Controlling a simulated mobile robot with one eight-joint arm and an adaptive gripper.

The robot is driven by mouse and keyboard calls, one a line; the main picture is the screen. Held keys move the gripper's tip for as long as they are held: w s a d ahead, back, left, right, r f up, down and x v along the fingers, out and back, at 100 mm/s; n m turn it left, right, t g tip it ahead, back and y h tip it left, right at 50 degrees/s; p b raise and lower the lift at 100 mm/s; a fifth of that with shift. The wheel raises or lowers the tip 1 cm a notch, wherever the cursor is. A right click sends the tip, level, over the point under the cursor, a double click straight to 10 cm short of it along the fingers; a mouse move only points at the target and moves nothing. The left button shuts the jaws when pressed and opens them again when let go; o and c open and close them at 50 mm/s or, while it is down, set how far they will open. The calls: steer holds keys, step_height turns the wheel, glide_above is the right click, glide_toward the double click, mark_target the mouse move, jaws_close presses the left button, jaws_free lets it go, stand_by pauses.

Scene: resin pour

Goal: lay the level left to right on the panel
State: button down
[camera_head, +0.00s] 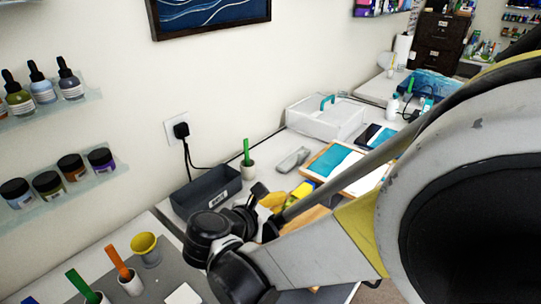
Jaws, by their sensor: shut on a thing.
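The level (303,189) appears as a small yellow block with a dark or blue part. It is at the near left edge of the panel (366,183), a wood-framed board with teal and white areas. My gripper (281,202) is at the level's left end, shut on it. My arm hides much of the gripper and the panel's near right side. I cannot tell whether the level touches the panel or how it is turned.
A dark grey bin (205,190) and a pot with a green stick (247,168) stand left of the panel. A grey tool (292,159) and white case (324,118) lie behind. A yellow funnel cup (146,248) stands at lower left. Wall shelves hold bottles (42,85).

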steer(key=shift+f+b, duration=0.65)
steer(key=shift+f, duration=0.9)
steer(key=shift+f, duration=0.1)
steer(key=c, duration=1.3)
jaws_free()
